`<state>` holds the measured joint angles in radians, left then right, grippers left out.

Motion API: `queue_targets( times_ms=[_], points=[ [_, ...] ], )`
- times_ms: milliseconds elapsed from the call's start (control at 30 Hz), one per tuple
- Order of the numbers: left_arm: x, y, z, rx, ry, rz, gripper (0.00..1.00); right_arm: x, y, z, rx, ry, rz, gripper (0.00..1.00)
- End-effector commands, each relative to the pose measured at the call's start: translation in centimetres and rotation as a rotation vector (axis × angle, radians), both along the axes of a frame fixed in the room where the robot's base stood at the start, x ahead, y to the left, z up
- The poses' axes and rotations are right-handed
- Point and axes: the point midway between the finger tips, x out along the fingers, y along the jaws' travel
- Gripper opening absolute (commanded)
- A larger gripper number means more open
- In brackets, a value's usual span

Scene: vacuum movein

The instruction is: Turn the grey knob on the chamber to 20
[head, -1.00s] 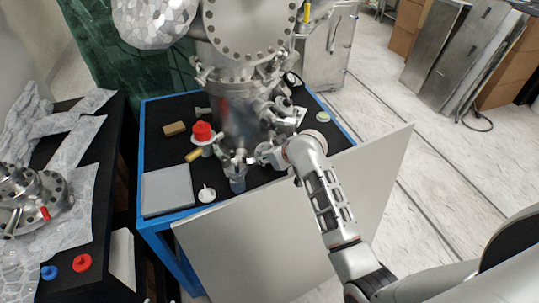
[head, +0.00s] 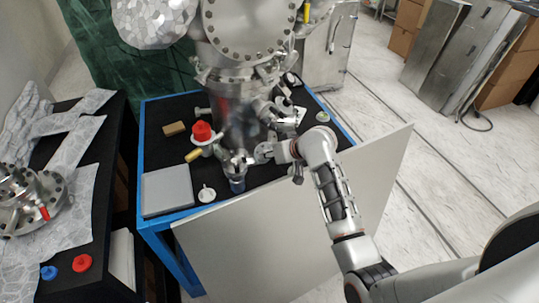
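The steel vacuum chamber (head: 232,115) stands on a black-topped table with a blue frame. Valves and fittings stick out around its lower part. My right arm comes in from the right, and its gripper (head: 266,153) is at the chamber's lower front right, beside the small metal fittings. The gripper is small here and merges with the steel parts, so its finger opening and any contact are unclear. I cannot make out the grey knob or a scale for certain among the fittings. A blue-grey cylindrical part (head: 237,184) hangs below the front fitting. My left gripper is not in view.
On the table (head: 150,129) are a red-capped part (head: 202,132), a yellow handle (head: 194,155), a grey flat box (head: 167,190), a brown block (head: 174,128) and a white round piece (head: 206,194). A pale panel (head: 270,250) leans in front. Open floor lies right.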

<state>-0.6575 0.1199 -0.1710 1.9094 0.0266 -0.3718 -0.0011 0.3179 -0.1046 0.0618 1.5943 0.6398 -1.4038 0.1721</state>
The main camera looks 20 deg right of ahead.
Motion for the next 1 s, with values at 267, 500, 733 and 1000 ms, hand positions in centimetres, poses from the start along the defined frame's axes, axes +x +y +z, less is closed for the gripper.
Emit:
queue_targets(
  times_ms=[267,500,733,1000],
  points=[
    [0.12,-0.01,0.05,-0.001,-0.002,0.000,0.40,-0.02,-0.13,-0.10,0.132,0.042,-0.050,0.02],
    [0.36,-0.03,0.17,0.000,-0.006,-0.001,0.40,-0.02,-0.11,-0.09,0.132,0.041,-0.051,0.26],
    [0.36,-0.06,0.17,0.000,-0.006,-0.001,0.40,-0.01,-0.10,-0.06,0.130,0.041,-0.050,0.40],
    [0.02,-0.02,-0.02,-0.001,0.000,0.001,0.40,-0.28,-0.30,0.35,0.130,0.039,-0.050,0.40]
  ],
)
